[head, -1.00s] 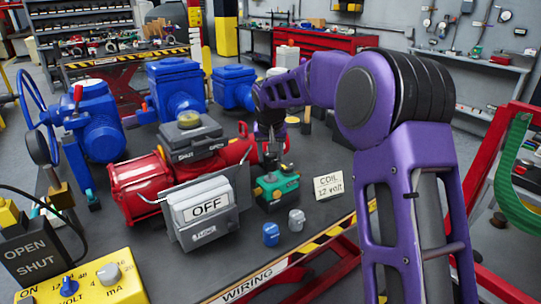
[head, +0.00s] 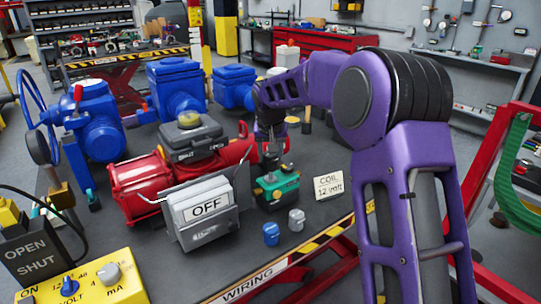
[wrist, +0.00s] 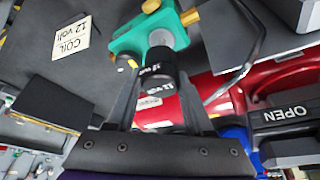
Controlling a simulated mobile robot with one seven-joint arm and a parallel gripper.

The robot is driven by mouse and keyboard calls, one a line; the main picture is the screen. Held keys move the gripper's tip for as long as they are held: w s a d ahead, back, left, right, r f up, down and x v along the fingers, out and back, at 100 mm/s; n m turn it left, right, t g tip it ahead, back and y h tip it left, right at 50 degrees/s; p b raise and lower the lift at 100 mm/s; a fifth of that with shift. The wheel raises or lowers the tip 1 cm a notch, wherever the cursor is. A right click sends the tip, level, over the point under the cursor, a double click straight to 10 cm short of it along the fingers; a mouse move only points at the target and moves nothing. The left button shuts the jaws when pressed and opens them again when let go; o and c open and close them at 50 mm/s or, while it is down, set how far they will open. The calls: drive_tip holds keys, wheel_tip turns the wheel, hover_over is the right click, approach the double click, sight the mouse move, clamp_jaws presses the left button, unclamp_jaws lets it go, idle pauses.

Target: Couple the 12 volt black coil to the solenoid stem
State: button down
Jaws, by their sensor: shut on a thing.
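The black 12 volt coil (wrist: 160,64) is between the fingers of my gripper (wrist: 156,80), which is shut on it. White "12 V" lettering shows on its side. The green solenoid valve (head: 276,188) stands on the bench below my gripper, and its body (wrist: 128,40) shows just beyond the coil in the wrist view. A grey stem end (wrist: 158,38) shows at the coil's far end. I cannot tell whether the coil is around the stem or only close to it. In the head view my gripper (head: 271,150) is right above the valve, and the coil is small and dark there.
A blue coil (head: 271,234) and a grey coil (head: 296,220) stand in front of the valve. A "COIL 12 volt" card (head: 328,186) is to its right. The grey "OFF" box (head: 205,212) and the red actuator (head: 145,188) are close on the left.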

sight(271, 165)
drive_tip(key=shift+f+b, duration=1.2)
drive_tip(key=shift+f, duration=0.6)
drive_tip(key=shift+c, duration=1)
unclamp_jaws()
drive_tip(key=shift+r, duration=0.1)
drive_tip(key=p+v, duration=0.1)
drive_tip(key=v, duration=1.6)
drive_tip(key=shift+r+p, duration=0.25)
drive_tip(key=shift+p, duration=0.15)
